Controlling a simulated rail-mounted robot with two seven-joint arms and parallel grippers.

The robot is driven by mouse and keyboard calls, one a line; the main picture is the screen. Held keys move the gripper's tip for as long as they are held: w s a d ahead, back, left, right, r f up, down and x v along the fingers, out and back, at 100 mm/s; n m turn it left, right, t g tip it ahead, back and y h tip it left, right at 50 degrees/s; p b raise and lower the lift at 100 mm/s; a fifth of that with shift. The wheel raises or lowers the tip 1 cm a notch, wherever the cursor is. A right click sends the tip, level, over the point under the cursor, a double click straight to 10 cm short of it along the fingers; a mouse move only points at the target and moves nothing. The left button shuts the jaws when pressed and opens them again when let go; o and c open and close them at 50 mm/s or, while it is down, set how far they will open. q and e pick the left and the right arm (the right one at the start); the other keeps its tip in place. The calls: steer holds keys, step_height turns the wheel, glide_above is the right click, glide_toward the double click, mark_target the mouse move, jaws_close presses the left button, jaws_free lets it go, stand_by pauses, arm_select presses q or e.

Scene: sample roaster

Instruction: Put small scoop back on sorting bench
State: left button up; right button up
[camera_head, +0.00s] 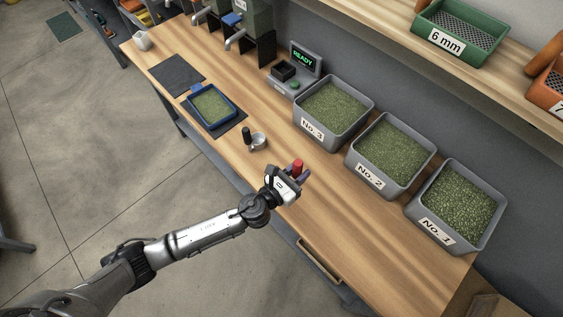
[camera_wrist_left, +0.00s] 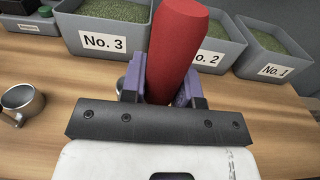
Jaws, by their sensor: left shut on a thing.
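My left gripper (camera_head: 298,173) is over the front part of the wooden sorting bench (camera_head: 330,215), and its purple fingers are shut on the red handle of the small scoop (camera_head: 297,165). In the left wrist view the red handle (camera_wrist_left: 178,45) stands up between the fingers (camera_wrist_left: 160,88). The scoop's bowl is mostly hidden behind the gripper, so I cannot tell whether it touches the bench. A metal cup-like scoop (camera_head: 259,142) with a dark upright handle (camera_head: 247,134) stands on the bench, left of my gripper. My right gripper is not in view.
Grey bins No. 3 (camera_head: 314,127), No. 2 (camera_head: 371,183) and No. 1 (camera_head: 435,235), full of green beans, line the bench's back. A blue tray of beans (camera_head: 234,118) lies on a dark mat. A scale (camera_head: 290,87) reads READY. Bare wood surrounds my gripper.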

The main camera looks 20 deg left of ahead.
arm_select(q)
steer(key=w+a+f+b, duration=0.4)
steer(key=w+a+f, duration=0.2)
steer(key=w+a, duration=0.1)
steer(key=shift+a+f, duration=0.1)
steer(key=shift+f, duration=0.25)
jaws_close()
steer(key=shift+w+a+f+b, duration=0.2)
steer(key=shift+f+b, duration=0.45)
steer(key=shift+f, duration=0.45)
steer(key=shift+w+a+f+b, duration=0.15)
steer(key=shift+f+b, duration=0.45)
steer(key=shift+f, duration=0.5)
steer(key=shift+f+b, duration=0.25)
steer(key=shift+b, duration=0.05)
steer(key=o, duration=1)
jaws_free()
